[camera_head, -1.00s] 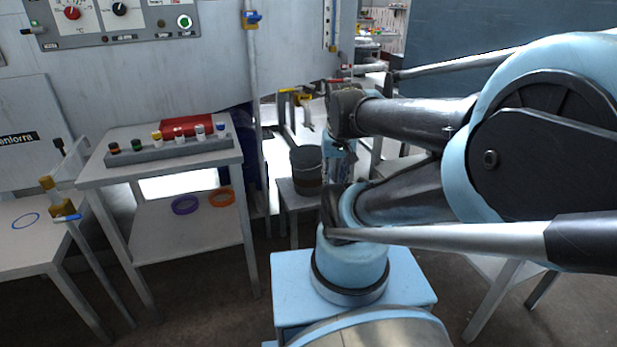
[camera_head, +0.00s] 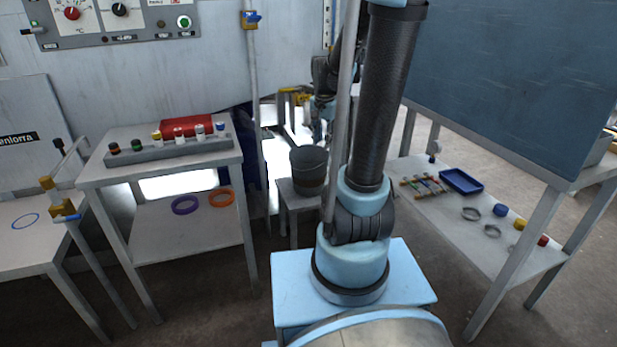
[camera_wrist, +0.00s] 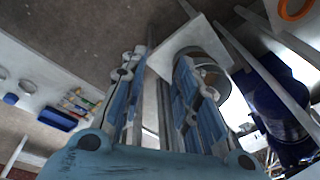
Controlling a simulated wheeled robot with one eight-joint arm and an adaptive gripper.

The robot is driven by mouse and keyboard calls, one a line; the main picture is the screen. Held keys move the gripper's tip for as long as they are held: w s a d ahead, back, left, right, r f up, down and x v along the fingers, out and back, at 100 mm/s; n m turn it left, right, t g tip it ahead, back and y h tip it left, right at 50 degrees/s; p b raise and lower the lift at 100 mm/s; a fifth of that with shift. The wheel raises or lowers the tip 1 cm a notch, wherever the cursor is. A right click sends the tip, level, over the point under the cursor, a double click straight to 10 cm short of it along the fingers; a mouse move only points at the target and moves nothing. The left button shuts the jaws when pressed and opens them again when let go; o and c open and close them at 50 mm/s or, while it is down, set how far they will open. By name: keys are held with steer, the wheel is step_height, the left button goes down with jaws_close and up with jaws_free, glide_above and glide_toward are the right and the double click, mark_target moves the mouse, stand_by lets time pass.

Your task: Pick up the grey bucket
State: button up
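The grey bucket (camera_head: 308,172) stands upright on a small grey stool (camera_head: 285,188) in the middle of the head view. In the wrist view the bucket (camera_wrist: 207,45) shows beyond the right finger, which hides part of it, with the pale stool top (camera_wrist: 160,65) around it. My gripper (camera_wrist: 157,65) has its two blue fingers apart with nothing held between them. In the head view my gripper (camera_head: 319,128) is small and partly hidden by my arm, above and behind the bucket and not touching it.
A grey table (camera_head: 100,175) with a rack of small bottles, a red box and two rings stands left. A low table (camera_head: 480,240) with a blue tray (camera_head: 461,181) and small parts stands right under a dark board (camera_head: 510,80). A vertical pole (camera_head: 254,110) stands left of the bucket.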

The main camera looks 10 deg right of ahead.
steer(key=w+f+m, duration=0.3)
steer(key=w+f, duration=0.1)
steer(key=w, duration=0.6)
steer(key=m, duration=0.3)
glide_toward(317, 170)
steer(key=f, duration=0.4)
steer(key=w+f, duration=0.1)
steer(key=f, duration=0.1)
steer(key=shift+f, duration=0.25)
steer(key=shift+w+f, duration=0.25)
steer(key=shift+f, duration=1.05)
steer(key=shift+w+f, duration=0.25)
steer(key=shift+f, duration=1.05)
